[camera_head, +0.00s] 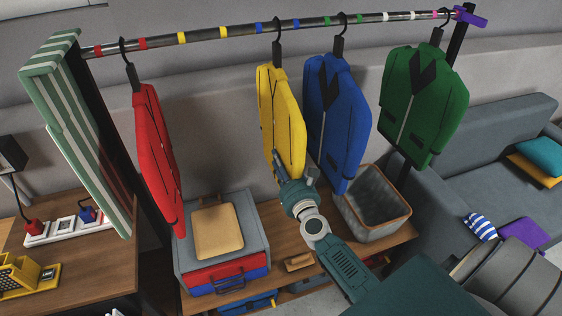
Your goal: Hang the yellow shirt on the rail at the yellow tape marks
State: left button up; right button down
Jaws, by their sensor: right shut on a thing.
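The yellow shirt (280,110) hangs upright below a dark hanger (278,52). Its hook appears to be over the rail (203,35), between two blue tape marks. The two yellow tape marks, one (181,38) and another (223,32), are left of that hook, with bare rail between them. My right gripper (276,162) comes up from the lower right and is shut on the lower part of the yellow shirt. The fingertips are partly hidden against the cloth. My left gripper is not in view.
A red shirt (157,155) hangs at the left. A blue shirt (338,115) hangs close to the yellow shirt's right, and a green one (423,100) farther right. A grey bin (372,212) and a stacked box (220,240) stand on the bench below. A grey sofa (490,125) is at right.

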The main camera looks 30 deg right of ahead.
jog(key=shift+r, duration=0.4)
jog(key=shift+f+b, duration=0.4)
jog(key=c, duration=1.2)
grip_release()
jog(key=shift+f, duration=0.15)
jog(key=shift+s, duration=0.1)
